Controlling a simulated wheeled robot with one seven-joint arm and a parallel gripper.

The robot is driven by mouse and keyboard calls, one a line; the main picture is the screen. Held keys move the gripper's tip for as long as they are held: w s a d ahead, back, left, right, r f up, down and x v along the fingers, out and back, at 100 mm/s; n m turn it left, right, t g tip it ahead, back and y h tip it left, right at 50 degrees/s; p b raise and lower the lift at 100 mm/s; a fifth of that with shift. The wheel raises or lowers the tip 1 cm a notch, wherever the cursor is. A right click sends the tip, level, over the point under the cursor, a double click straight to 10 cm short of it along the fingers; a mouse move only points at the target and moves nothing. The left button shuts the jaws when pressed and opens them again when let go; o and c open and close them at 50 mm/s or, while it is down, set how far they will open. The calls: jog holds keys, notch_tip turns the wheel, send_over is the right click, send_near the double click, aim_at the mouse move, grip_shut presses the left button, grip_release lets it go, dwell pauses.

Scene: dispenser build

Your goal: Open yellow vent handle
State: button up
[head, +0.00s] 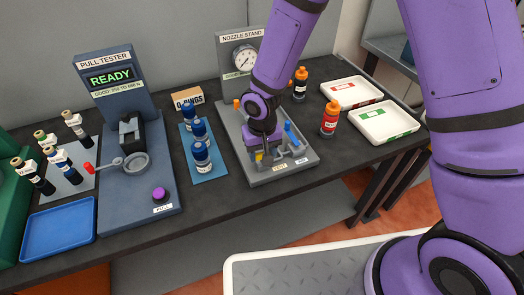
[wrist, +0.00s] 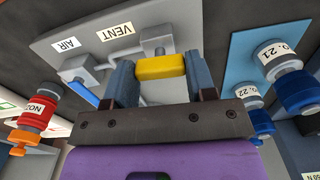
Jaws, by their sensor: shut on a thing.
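The yellow vent handle (wrist: 160,66) sits between the two fingers of my gripper (wrist: 160,78) in the wrist view. The fingers are shut on it, one on each side. In the head view my gripper (head: 262,146) points down over the front of the grey nozzle stand, and a bit of the yellow handle (head: 258,156) shows below it. The VENT label (wrist: 117,30) is on the stand's base beside the handle's valve (wrist: 156,40). The rest of the valve is partly hidden by the fingers in the head view.
A blue handle (head: 291,133) stands right of my gripper, by the AIR label (wrist: 68,45). Blue-capped bottles (head: 201,158) stand on a blue mat to the left. An orange-capped bottle (head: 329,118) and two white trays (head: 385,122) are to the right.

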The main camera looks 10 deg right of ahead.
aim_at(262, 153)
jog(key=shift+n, duration=0.5)
jog(key=o, duration=0.9)
jog(key=shift+o, duration=0.2)
notch_tip(262, 153, up, 11)
jog(key=shift+f, duration=0.1)
